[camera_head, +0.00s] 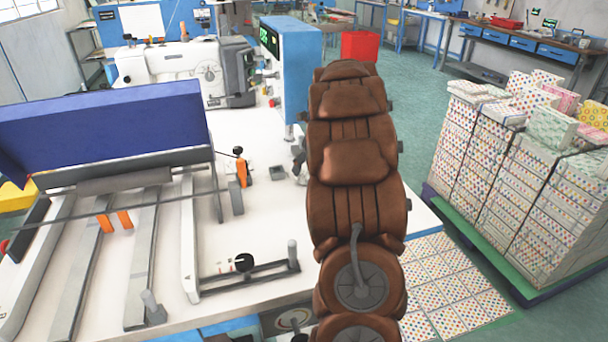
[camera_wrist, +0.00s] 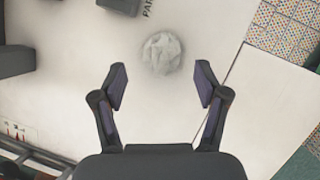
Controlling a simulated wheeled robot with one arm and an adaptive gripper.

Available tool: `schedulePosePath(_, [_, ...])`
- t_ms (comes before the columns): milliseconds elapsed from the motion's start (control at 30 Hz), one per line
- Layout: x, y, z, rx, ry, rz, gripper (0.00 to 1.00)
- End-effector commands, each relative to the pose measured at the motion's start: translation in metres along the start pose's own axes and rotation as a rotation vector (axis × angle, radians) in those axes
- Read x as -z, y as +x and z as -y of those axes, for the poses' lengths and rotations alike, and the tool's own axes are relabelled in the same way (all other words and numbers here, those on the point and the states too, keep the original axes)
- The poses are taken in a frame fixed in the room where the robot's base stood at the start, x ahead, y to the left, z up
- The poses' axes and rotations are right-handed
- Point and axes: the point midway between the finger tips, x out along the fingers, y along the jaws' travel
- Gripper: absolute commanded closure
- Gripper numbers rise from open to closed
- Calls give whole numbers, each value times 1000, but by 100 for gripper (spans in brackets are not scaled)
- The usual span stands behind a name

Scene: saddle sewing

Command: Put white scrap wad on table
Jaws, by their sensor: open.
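The white scrap wad (camera_wrist: 161,53) is a crumpled, roundish grey-white lump in the wrist view. It appears to lie on the white table top (camera_wrist: 75,95), with a faint shadow around it. My gripper (camera_wrist: 161,84) is open and empty above the table. In the picture the wad is just beyond the fingertips, centred between them, with no finger seen touching it. The height of the gripper above it is hard to tell. In the head view the white table (camera_head: 255,215) shows, but my brown arm covers the wad and most of the gripper area.
A sewing machine (camera_head: 175,62) and a blue cabinet (camera_head: 297,65) stand at the table's back. A blue panel (camera_head: 105,130) and rails take up the left. A stack of patterned boxes (camera_head: 500,170) stands right of the table. A red bin (camera_head: 361,47) is behind.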

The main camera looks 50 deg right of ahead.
Motion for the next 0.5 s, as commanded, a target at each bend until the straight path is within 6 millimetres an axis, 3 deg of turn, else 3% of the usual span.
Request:
schedulePosePath(200, [0,-42,1,3,0,3,27])
schedulePosePath(500, [0,-74,0,1,0,2,27])
